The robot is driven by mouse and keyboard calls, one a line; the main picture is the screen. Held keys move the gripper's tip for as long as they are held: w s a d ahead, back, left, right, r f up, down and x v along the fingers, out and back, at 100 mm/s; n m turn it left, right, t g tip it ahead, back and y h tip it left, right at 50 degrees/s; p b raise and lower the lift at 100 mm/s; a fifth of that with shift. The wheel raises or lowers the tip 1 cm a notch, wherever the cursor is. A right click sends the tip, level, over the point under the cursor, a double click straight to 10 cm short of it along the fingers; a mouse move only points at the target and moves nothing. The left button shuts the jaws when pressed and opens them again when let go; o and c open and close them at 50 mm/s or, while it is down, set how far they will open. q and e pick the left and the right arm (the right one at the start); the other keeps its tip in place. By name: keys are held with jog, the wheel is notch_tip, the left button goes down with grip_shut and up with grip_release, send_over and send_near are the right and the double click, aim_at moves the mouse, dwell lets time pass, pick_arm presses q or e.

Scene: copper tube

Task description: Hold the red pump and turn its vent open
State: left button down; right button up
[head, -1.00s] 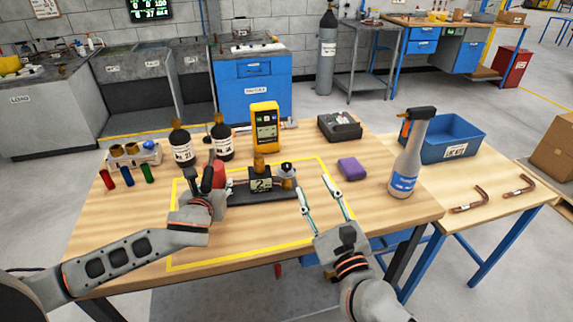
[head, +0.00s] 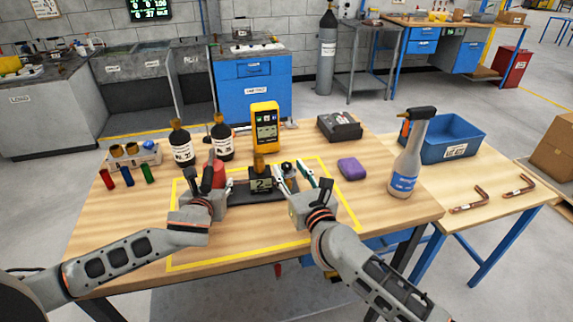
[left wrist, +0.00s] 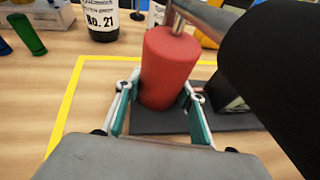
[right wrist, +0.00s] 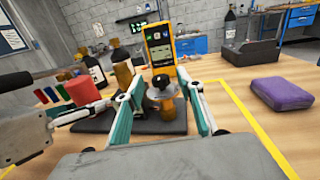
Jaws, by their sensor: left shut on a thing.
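The red pump (left wrist: 168,68) is an upright red cylinder on a dark base plate (left wrist: 160,121); it shows partly in the head view (head: 219,173). My left gripper (left wrist: 155,105) is shut on the pump, one finger on each side. My right gripper (right wrist: 168,105) is open, its fingers on either side of a small fitting with a black knob and amber lower part (right wrist: 162,95). I cannot tell whether the fingers touch it. This fitting, apparently the vent, stands at the right end of the base plate. A block with a number display (head: 261,183) sits between pump and fitting.
Two dark labelled bottles (head: 182,147) and a yellow meter (head: 265,127) stand behind the base. The front of the table is clear.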

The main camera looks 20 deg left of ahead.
aim_at(288, 168)
jog(key=shift+x, duration=1.6)
grip_shut()
